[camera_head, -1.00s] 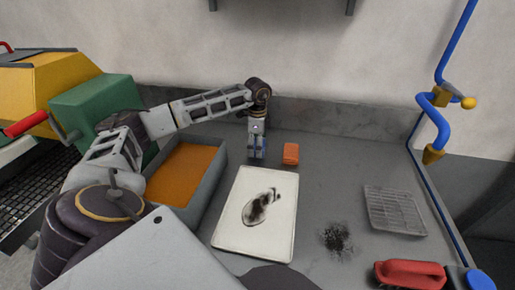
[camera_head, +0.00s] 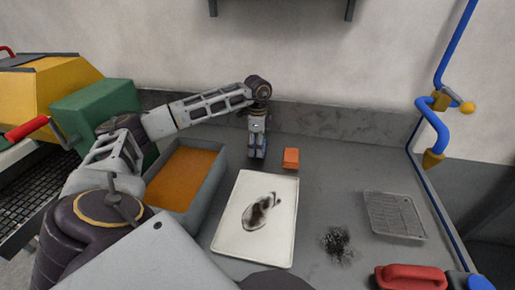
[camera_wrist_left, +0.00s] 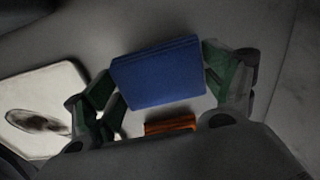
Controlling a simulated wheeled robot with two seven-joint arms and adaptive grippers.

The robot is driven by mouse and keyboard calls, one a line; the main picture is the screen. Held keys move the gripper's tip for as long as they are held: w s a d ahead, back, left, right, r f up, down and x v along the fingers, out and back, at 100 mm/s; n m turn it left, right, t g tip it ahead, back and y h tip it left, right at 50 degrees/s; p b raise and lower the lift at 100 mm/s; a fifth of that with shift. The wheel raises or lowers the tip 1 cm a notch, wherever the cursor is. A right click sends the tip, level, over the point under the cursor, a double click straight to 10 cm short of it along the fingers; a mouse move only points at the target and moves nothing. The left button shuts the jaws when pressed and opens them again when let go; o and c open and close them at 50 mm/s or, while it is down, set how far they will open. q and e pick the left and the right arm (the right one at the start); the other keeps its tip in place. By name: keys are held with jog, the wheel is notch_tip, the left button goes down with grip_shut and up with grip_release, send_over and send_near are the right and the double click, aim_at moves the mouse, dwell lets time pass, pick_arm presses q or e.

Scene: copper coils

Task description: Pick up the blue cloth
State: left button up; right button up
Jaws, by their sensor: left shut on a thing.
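The blue cloth (camera_wrist_left: 158,74) is a folded rectangular stack. In the left wrist view it sits between the two fingers of my left gripper (camera_wrist_left: 165,85), which touch its two short sides. My left gripper (camera_head: 257,150) is shut on it, pointing down over the back of the counter in the head view. There the cloth is mostly hidden by the fingers, with only a bit of blue showing. I cannot tell whether it is clear of the counter. My right gripper is not in view.
An orange block (camera_head: 291,158) stands just right of the gripper. A white tray (camera_head: 228,238) with a dark smear lies in front, and a grey bin (camera_head: 209,185) with orange contents is to the left. A wire rack (camera_head: 395,214), dark shavings (camera_head: 337,242) and a red-handled tool (camera_head: 411,277) are at right.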

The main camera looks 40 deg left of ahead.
pick_arm(q)
notch_tip(320, 180, up, 7)
jog(key=shift+p, duration=0.3)
jog(key=shift+r, duration=0.35)
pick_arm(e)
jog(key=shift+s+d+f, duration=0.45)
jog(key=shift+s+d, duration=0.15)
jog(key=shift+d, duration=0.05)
